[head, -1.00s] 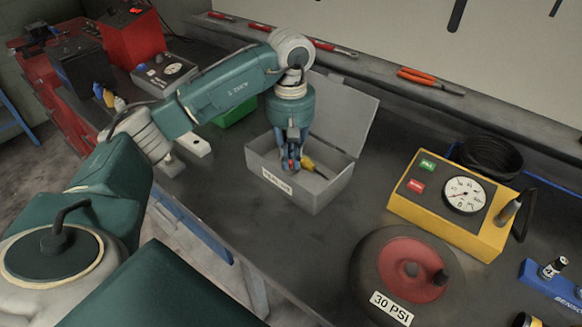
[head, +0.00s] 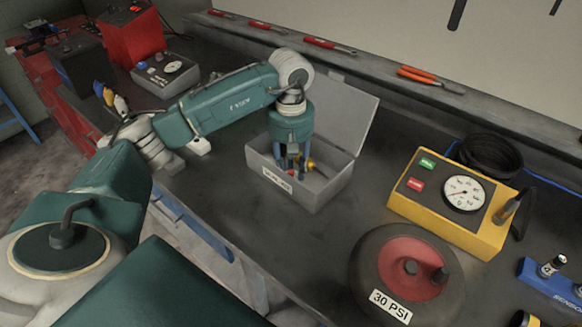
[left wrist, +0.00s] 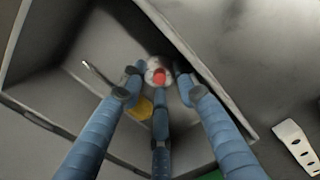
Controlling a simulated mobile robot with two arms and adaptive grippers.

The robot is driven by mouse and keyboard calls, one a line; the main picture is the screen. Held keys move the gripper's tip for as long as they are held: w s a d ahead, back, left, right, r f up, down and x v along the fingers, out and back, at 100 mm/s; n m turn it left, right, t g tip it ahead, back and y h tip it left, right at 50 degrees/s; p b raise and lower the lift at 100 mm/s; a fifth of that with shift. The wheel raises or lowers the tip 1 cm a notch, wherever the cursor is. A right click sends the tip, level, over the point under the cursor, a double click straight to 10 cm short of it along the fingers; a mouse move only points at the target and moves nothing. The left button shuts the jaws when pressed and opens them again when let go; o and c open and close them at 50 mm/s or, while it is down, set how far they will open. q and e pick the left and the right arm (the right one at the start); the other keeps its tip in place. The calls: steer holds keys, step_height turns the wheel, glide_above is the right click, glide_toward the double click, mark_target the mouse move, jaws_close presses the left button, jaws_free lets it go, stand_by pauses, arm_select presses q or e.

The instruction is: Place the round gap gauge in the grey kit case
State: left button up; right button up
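The grey kit case (head: 322,192) stands open on the bench, lid up at the back; it fills much of the left wrist view (left wrist: 60,95). My left gripper (head: 292,170) points down inside it. In the left wrist view its three fingers (left wrist: 159,82) stand spread around a small pale round piece with a red centre (left wrist: 157,72), apparently the round gap gauge, low in the case. The fingers look slightly clear of it, though contact is hard to judge. A yellow-handled tool (left wrist: 142,108) lies beside it in the case. My right gripper is not in view.
A yellow gauge box (head: 450,235) and a round weight marked 30 PSI (head: 375,265) stand to the right of the case. Bare bench lies in front of the case.

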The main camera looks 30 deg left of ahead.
mark_target(291, 171)
arm_select(q)
steer(key=shift+r+p, duration=0.3)
steer(key=shift+r+b, duration=0.4)
step_height(291, 171, up, 11)
steer(key=b, duration=0.1)
steer(key=shift+s+f, duration=0.1)
